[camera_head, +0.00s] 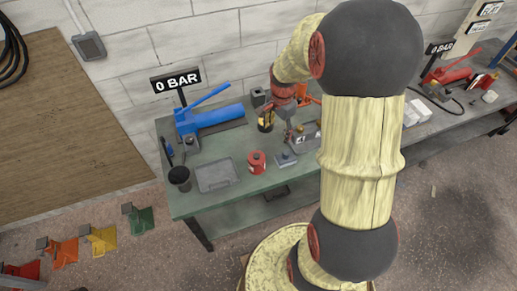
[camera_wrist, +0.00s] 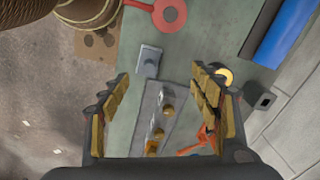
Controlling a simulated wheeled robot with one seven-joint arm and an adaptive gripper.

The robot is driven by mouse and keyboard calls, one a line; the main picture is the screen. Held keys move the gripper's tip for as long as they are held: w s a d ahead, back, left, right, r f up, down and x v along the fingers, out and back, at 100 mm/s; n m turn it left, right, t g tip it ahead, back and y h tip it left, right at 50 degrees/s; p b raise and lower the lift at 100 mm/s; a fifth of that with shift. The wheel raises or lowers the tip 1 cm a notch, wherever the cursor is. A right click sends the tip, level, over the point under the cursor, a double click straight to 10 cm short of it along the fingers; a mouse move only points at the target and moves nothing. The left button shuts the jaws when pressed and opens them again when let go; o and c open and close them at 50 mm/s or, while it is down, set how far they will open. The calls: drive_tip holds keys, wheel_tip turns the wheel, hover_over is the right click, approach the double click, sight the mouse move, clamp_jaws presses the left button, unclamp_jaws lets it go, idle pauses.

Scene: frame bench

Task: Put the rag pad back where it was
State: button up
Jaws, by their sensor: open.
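In the head view my gripper (camera_head: 279,126) hangs over the back middle of the bench. Below it is a grey plate (camera_wrist: 146,117) with brass-coloured fittings, partly hidden by my arm in the head view.
A blue pump (camera_head: 212,117) is at the back. A yellow-topped dark item (camera_wrist: 224,76) and an orange tool (camera_wrist: 203,140) are close to my right finger.

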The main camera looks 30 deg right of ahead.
drive_tip(key=s+a+r+n+t, duration=0.1)
drive_tip(key=s+a+r+n, duration=0.1)
drive_tip(key=a+r+n, duration=0.4)
drive_tip(key=s+a+r+n+t, duration=0.2)
drive_tip(key=s+a+r, duration=0.1)
drive_tip(key=a+r, duration=0.5)
drive_tip(key=s+a+r+n+t, duration=0.1)
drive_tip(key=s+a+r+n, duration=0.6)
drive_tip(key=s+a+n, duration=0.1)
drive_tip(key=s+n, duration=0.1)
drive_tip(key=s, duration=0.1)
drive_tip(key=shift+s+r+t, duration=0.25)
drive_tip(key=shift+s+t, duration=0.1)
drive_tip(key=shift+t, duration=0.05)
wheel_tip(320, 180, down, 5)
drive_tip(key=b, duration=0.4)
drive_tip(key=shift+r+b, duration=0.2)
drive_tip(key=shift+b, duration=0.15)
